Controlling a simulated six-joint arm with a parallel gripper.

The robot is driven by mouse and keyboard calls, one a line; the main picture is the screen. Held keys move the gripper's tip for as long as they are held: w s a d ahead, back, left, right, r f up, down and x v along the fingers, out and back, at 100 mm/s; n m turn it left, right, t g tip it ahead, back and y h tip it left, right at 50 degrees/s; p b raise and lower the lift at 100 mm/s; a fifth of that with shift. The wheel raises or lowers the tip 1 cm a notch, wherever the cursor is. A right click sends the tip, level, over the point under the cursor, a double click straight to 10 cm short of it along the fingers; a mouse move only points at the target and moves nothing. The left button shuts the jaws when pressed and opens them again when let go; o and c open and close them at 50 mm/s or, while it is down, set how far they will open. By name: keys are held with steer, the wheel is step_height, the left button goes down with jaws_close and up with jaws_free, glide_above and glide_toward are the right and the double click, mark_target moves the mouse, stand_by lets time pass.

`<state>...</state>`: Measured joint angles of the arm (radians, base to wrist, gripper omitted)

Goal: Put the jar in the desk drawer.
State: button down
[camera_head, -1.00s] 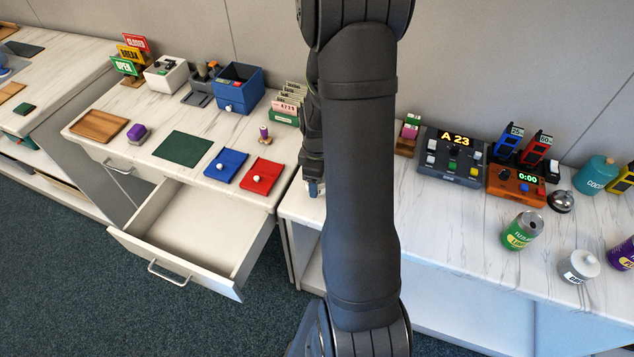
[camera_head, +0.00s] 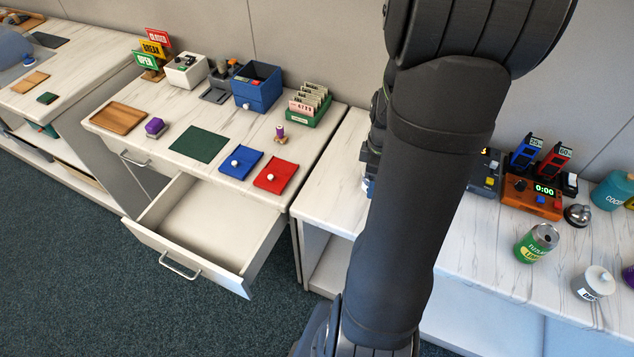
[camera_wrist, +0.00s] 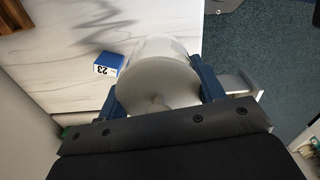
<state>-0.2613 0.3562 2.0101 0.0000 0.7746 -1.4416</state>
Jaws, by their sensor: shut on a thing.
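My gripper (camera_wrist: 158,78) is shut on a pale, round, partly translucent jar (camera_wrist: 152,88) in the wrist view, with one blue finger on each side. The jar is above or near a white marbled surface; its exact height cannot be told. In the head view, my arm hides most of the gripper and jar, beside the right counter's left end. The desk drawer (camera_head: 190,262) is pulled out under the desk top, left of my arm. Its visible inside is empty.
The marbled desk (camera_head: 190,120) holds a green mat (camera_head: 199,145), blue tray (camera_head: 240,163), red tray (camera_head: 276,175) and blue box (camera_head: 257,86).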

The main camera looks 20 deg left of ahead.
steer(key=shift+r, duration=0.2)
step_height(320, 180, up, 5)
steer(key=shift+f, duration=0.2)
steer(key=shift+a+r, duration=0.1)
steer(key=shift+a, duration=0.15)
steer(key=a, duration=0.9)
steer(key=m, duration=0.2)
glide_above(225, 244)
step_height(225, 244, down, 32)
steer(key=shift+s+f, duration=0.1)
steer(key=shift+f, duration=0.1)
